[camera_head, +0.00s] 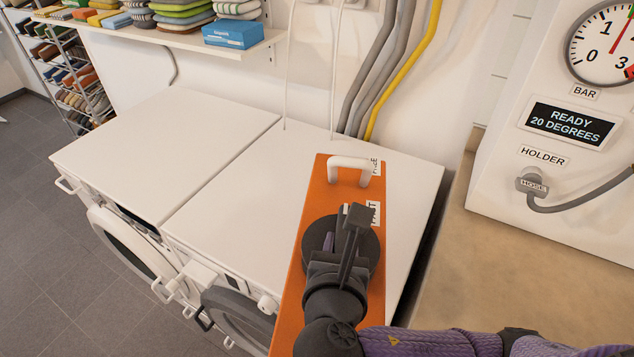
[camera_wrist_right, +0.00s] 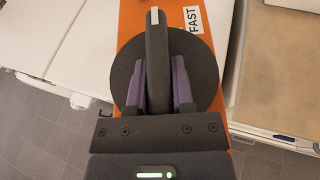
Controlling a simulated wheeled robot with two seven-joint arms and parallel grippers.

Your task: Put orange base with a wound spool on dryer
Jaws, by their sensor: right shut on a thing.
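The orange base (camera_head: 290,310) is a long plate with a dark round disc (camera_head: 318,235), a white handle (camera_head: 349,168) at its far end and a label reading FAST. The base also shows in the right wrist view (camera_wrist_right: 130,18). My right gripper (camera_head: 350,255) is over the disc. In the right wrist view its fingers (camera_wrist_right: 157,85) close on an upright dark bar (camera_wrist_right: 156,45) on the disc. The base lies over the right white machine (camera_head: 240,200) and reaches past its front edge; I cannot tell whether they touch. My left gripper is not in view.
Another white machine (camera_head: 160,130) stands to the left, its top clear. A gauge panel (camera_head: 550,120) with a grey hose stands at the right on a tan counter (camera_head: 490,270).

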